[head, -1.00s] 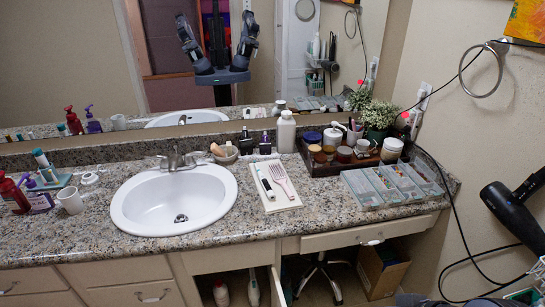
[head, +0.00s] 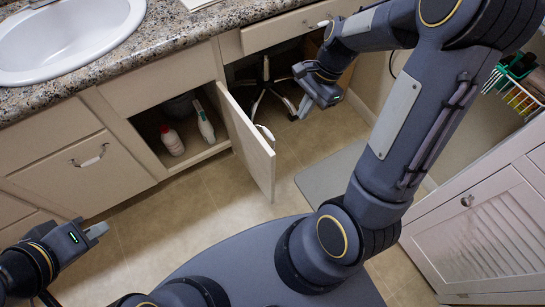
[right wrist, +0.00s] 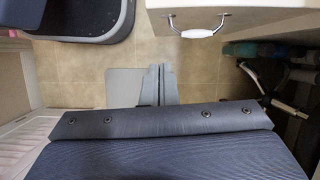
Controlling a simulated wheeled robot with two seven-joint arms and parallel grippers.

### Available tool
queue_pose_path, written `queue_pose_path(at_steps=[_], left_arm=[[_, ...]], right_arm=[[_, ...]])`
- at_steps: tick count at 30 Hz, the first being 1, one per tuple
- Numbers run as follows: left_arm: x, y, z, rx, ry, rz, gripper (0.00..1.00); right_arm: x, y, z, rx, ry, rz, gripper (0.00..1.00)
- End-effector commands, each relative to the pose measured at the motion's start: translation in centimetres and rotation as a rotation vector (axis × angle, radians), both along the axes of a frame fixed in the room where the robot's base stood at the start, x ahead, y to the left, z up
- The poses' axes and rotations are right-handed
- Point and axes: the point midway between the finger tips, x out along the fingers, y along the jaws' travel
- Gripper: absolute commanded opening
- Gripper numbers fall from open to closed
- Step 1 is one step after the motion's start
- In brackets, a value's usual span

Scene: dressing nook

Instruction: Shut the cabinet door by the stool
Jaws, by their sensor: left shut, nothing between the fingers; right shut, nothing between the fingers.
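The cream cabinet door (head: 246,143) stands open, swung out from the sink cabinet (head: 185,150) beside the stool (head: 265,95). Its white handle (head: 265,132) is on the face turned right. The door and handle (right wrist: 205,31) also show at the top of the right wrist view. My right gripper (head: 303,106) is shut and empty, right of the door on its handle side and apart from it. Its fingers (right wrist: 158,85) are together over the floor. My left gripper (head: 98,232) is shut and empty at the lower left, well away from the door.
Two bottles, one with a red part (head: 172,139) and one white (head: 204,124), stand inside the cabinet. A grey mat (head: 328,174) lies on the floor. A white louvred cabinet (head: 485,230) stands at right. The floor left of the door is clear.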

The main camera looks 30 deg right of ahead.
Motion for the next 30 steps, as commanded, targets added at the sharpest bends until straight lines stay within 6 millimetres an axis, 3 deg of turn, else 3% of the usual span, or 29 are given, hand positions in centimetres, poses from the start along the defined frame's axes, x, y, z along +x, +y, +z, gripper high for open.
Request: queue_pose_path(at_steps=[1, 8, 20, 24, 30], left_arm=[[0.0, 0.0, -0.7, 0.0, -0.001, 0.0, 0.0], [0.0, 0.0, -1.5, 0.0, -0.001, 0.0, 0.0], [0.0, 0.0, -5.2, 0.0, 0.0, 0.0, 0.0], [0.0, 0.0, -5.4, 0.0, 0.0, 0.0, 0.0], [0.0, 0.0, -5.7, 0.0, -0.001, 0.0, 0.0]], right_arm=[[0.2, -0.2, -1.2, -0.005, 0.02, -0.019, 0.0], [0.1, 0.4, -3.4, -0.006, 0.037, -0.034, 0.0], [-0.3, 3.5, -11.2, -0.007, 0.035, -0.031, 0.0], [-0.6, 5.7, -10.7, -0.006, 0.03, -0.027, 0.0], [-0.8, 7.2, -10.6, -0.006, 0.03, -0.031, 0.0]])
